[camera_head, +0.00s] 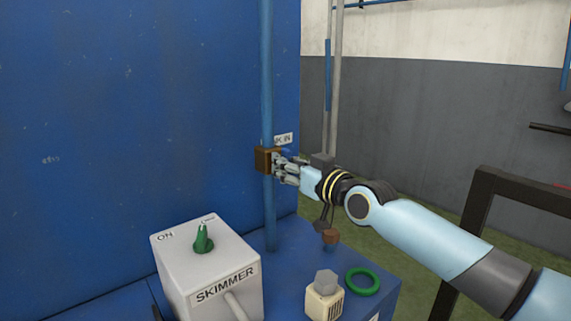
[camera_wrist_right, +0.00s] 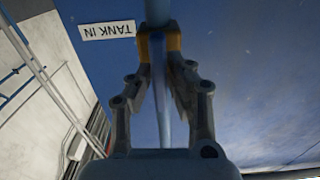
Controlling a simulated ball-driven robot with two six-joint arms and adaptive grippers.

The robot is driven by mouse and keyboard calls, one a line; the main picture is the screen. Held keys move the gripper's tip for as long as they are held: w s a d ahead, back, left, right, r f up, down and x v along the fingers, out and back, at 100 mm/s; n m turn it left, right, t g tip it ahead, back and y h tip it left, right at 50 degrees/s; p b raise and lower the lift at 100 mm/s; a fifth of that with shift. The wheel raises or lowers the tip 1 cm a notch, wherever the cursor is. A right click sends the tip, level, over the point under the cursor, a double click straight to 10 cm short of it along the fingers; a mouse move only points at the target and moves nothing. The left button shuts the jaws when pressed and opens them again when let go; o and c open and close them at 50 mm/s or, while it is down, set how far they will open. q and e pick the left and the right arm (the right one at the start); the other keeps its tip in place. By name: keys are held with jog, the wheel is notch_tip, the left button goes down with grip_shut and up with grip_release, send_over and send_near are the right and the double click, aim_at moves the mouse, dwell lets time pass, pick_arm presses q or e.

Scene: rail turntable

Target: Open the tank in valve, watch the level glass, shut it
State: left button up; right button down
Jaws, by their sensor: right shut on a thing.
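The tank in valve has a brown body (camera_head: 264,160) on a vertical blue pipe (camera_head: 267,80), against the blue wall. A white label (camera_head: 283,138) sits beside it and reads TANK IN in the right wrist view (camera_wrist_right: 107,30). My right gripper (camera_head: 281,166) reaches the valve from the right and is shut on its blue handle (camera_head: 287,152). In the right wrist view the fingers (camera_wrist_right: 161,85) stand on both sides of the narrow blue handle, below the brown valve body (camera_wrist_right: 172,43). I cannot make out a level glass. My left gripper is out of view.
A grey SKIMMER box (camera_head: 208,270) with a green knob (camera_head: 203,238) stands lower left. On the blue ledge are a green ring (camera_head: 363,282), a cream part with a grey top (camera_head: 325,298) and a small brown knob (camera_head: 330,237). A dark frame (camera_head: 480,200) stands at right.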

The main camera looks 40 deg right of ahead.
jog(key=c, duration=1.3)
grip_release()
jog(key=shift+c, duration=0.2)
jog(key=shift+r, duration=0.1)
notch_tip(320, 180, up, 10)
jog(key=shift+f, duration=0.1)
